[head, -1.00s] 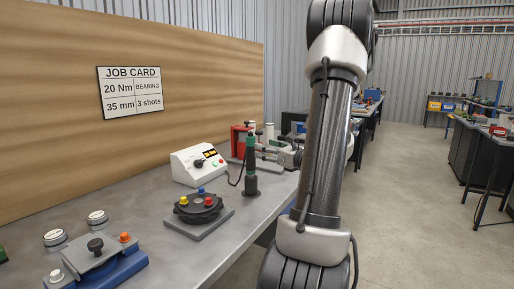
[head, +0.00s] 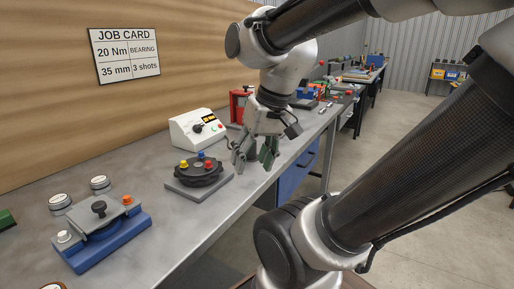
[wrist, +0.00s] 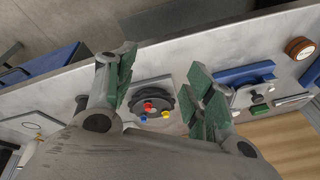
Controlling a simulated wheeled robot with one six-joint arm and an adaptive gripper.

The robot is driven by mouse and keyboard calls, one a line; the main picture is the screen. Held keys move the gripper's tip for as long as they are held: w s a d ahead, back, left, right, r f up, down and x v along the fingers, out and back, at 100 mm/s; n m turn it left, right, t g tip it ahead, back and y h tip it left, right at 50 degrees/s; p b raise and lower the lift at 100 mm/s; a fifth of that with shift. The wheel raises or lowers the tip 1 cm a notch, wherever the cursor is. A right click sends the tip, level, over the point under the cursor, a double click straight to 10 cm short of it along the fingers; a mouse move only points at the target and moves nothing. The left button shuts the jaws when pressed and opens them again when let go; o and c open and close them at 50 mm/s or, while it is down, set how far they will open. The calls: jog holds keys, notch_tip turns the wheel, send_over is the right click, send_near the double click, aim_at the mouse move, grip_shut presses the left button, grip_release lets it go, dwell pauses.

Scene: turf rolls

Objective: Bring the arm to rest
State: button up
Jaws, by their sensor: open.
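My gripper (head: 254,161) hangs pointing down over the front part of the metal bench (head: 160,209), just right of the round black fixture (head: 199,174). Its green-padded fingers are apart. In the wrist view my gripper (wrist: 162,72) is also open, with nothing held between the fingers. The round fixture with red, blue and yellow knobs (wrist: 150,106) shows below, between the fingers. In the head view, my arm reaches in from the upper right, bent, with a large link across the right side.
A white control box (head: 198,129) and a red device (head: 238,105) stand behind the fixture. A blue clamp fixture (head: 100,232) sits at the front left. A wooden board with a job card (head: 124,56) backs the bench. Open floor (head: 408,140) lies to the right.

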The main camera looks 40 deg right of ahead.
jog(key=r+n, duration=0.1)
jog(key=d+r+n+t+h, duration=0.1)
jog(key=shift+w+d+n, duration=0.15)
jog(key=shift+d+n, duration=0.05)
jog(key=shift+n, duration=0.1)
jog(key=shift+c, duration=0.3)
dwell(1.3)
